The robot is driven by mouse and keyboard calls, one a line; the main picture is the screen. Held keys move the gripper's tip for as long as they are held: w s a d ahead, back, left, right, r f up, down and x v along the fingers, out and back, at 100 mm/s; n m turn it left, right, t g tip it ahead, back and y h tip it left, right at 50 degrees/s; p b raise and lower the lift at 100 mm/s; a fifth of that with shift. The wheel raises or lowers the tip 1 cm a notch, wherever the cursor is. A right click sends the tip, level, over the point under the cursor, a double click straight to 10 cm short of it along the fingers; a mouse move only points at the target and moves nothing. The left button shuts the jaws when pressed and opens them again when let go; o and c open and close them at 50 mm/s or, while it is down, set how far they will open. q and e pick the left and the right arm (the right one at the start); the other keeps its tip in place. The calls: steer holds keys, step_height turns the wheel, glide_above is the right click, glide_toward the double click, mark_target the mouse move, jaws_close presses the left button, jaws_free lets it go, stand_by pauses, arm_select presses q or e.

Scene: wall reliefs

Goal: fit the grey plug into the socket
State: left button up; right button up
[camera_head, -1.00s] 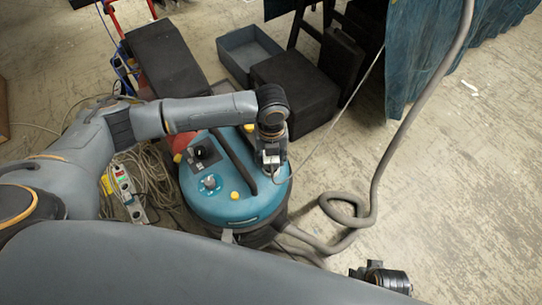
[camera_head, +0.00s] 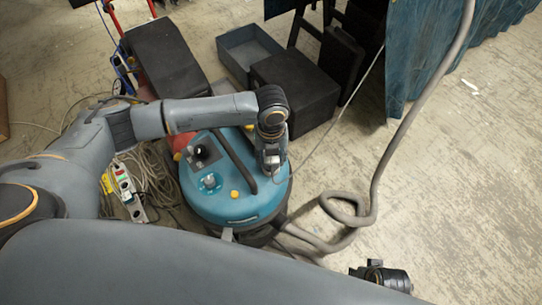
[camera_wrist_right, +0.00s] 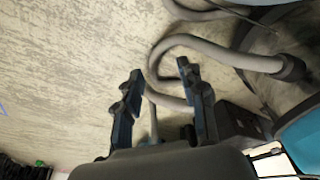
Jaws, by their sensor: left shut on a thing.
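My left gripper (camera_head: 270,163) points down over the right side of the blue vacuum cleaner's lid (camera_head: 236,206). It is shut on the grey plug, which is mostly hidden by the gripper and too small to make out. A power strip (camera_head: 124,187) lies on the floor left of the vacuum. A black fitting (camera_head: 202,153) and a light blue knob (camera_head: 210,182) sit on the lid; I cannot tell which part is the socket. In the right wrist view my right gripper (camera_wrist_right: 160,70) is open and empty, its fingers apart above the floor.
A grey hose (camera_head: 372,190) loops on the floor right of the vacuum. Black cases (camera_head: 295,90) and a grey open bin (camera_head: 247,50) stand behind it. Coiled cable (camera_head: 153,180) lies beside the power strip. A blue-green curtain (camera_head: 420,45) hangs at top right.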

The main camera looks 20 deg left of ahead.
arm_select(q)
steer(key=shift+f, duration=0.15)
arm_select(e)
steer(key=shift+r, duration=0.1)
arm_select(q)
steer(key=shift+f+b, duration=0.3)
steer(key=shift+f, duration=0.3)
steer(key=o, duration=1.2)
arm_select(e)
steer(key=shift+w+r, duration=0.25)
steer(key=shift+r, duration=0.3)
steer(key=shift+w+r, duration=0.2)
steer(key=shift+r, duration=0.3)
arm_select(q)
steer(key=shift+r, duration=0.1)
arm_select(e)
steer(key=shift+s+d+f, duration=0.1)
steer(key=shift+s+d, duration=0.05)
arm_select(q)
step_height(320, 180, up, 12)
steer(key=shift+f, duration=0.1)
